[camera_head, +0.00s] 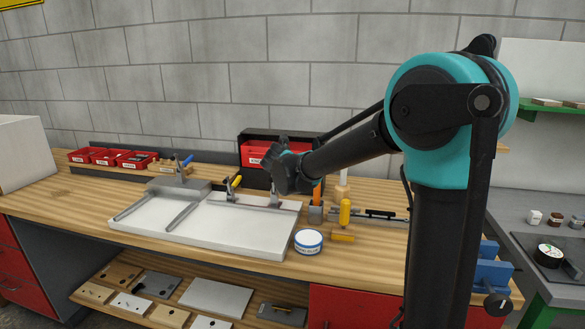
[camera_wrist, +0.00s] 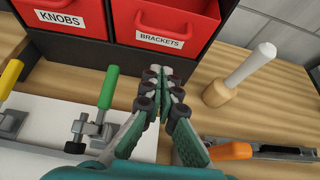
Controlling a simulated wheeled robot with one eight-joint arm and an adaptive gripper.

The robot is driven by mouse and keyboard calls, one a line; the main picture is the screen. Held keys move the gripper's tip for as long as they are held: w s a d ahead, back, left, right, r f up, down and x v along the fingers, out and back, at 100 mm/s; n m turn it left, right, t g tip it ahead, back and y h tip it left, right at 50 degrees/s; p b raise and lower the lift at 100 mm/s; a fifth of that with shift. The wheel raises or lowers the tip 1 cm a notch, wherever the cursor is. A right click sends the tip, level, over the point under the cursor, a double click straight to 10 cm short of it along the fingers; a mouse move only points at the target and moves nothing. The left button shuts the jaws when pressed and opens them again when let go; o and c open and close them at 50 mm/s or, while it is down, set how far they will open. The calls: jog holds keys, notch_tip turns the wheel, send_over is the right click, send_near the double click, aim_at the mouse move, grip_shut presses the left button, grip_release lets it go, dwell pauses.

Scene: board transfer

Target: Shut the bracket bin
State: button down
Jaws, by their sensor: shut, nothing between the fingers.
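The bracket bin (camera_wrist: 200,35) is red with a red handle and a white BRACKETS label. It sits in a black cabinet (camera_wrist: 215,28) at the top of the wrist view, right of the red KNOBS bin (camera_wrist: 85,22). I cannot tell how far the bracket bin stands out. My gripper (camera_wrist: 164,88) is shut and empty, its fingertips just below the bracket bin's front in the wrist view. In the head view my gripper (camera_head: 287,170) is in front of the cabinet (camera_head: 247,136) and hides part of it.
A green-handled clamp (camera_wrist: 106,92) is on the left. The white tray (camera_head: 225,233) and a round tub (camera_head: 308,240) are on the wooden bench.

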jog(key=shift+w+d+r, duration=0.15)
jog(key=shift+w, duration=0.55)
jog(key=shift+w+d+r, duration=0.1)
jog(key=shift+w+r, duration=0.05)
jog(key=shift+w, duration=0.55)
jog(key=shift+w+d+r, duration=0.15)
jog(key=shift+w, duration=0.55)
jog(key=shift+w+d+r, duration=0.2)
jog(key=shift+w+r, duration=0.4)
jog(key=shift+w, duration=0.35)
